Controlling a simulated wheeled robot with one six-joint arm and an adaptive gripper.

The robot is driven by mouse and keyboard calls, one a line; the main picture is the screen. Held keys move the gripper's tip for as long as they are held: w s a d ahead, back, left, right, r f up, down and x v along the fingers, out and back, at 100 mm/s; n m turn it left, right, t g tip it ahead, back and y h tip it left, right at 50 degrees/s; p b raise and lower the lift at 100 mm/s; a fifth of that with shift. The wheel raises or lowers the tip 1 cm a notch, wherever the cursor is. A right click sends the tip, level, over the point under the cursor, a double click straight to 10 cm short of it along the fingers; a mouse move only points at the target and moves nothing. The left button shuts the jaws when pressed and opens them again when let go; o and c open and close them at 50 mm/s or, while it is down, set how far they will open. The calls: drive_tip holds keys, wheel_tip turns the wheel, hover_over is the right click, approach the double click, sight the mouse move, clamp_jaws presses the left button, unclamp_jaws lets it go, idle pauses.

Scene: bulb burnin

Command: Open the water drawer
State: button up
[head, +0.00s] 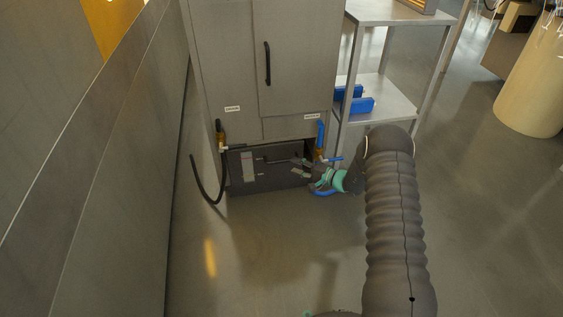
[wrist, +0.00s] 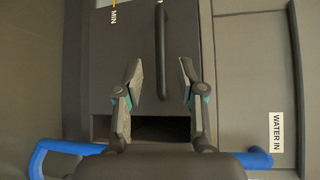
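The water drawer (head: 235,178) is the dark front low in the grey cabinet, with a pale level window on its left. Its black bar handle (head: 275,159) runs across the front. In the wrist view the handle (wrist: 162,40) stands upright in the picture, between my two fingers. My gripper (head: 303,166) is at the handle's right end. In the wrist view my gripper (wrist: 160,70) is open, with gaps on both sides of the bar and no visible contact. I cannot tell whether the fingertips reach past the bar. The drawer front appears in line with the cabinet.
A blue valve and pipe (head: 320,137) are close to my gripper, at the cabinet's right. A black hose (head: 197,185) hangs at its left. A metal shelf (head: 385,100) with blue items stands right. Floor (head: 270,250) before the drawer is clear.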

sight(282, 161)
drive_tip(key=x, duration=0.7)
drive_tip(key=shift+w+a, duration=0.1)
clamp_jaws()
